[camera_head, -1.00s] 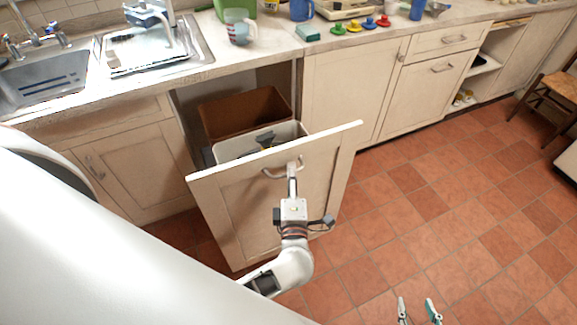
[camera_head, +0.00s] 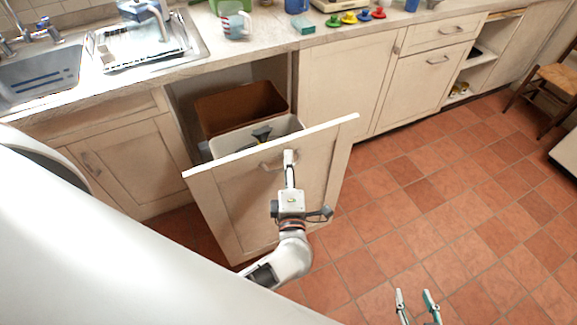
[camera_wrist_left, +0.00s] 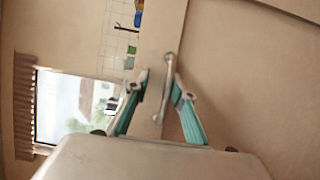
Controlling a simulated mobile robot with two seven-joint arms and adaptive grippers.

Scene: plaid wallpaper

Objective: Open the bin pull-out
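The bin pull-out stands open, its cream front panel (camera_head: 235,205) well out from the cabinet. Behind the panel are a brown bin (camera_head: 240,105) and a white bin (camera_head: 225,143). My left gripper (camera_head: 289,158) is at the panel's handle (camera_head: 268,165). In the left wrist view, the handle bar (camera_wrist_left: 162,95) lies between the fingers of the left gripper (camera_wrist_left: 159,78), which stand apart. Contact with the bar is not clear. My right gripper (camera_head: 416,297) is open and empty over the floor at the bottom.
The counter (camera_head: 260,50) above carries a dish rack (camera_head: 140,45), a measuring cup (camera_head: 235,22) and other items. A sink (camera_head: 40,75) is at left. The tiled floor (camera_head: 440,190) is clear on the right, with a chair (camera_head: 545,92) far right.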

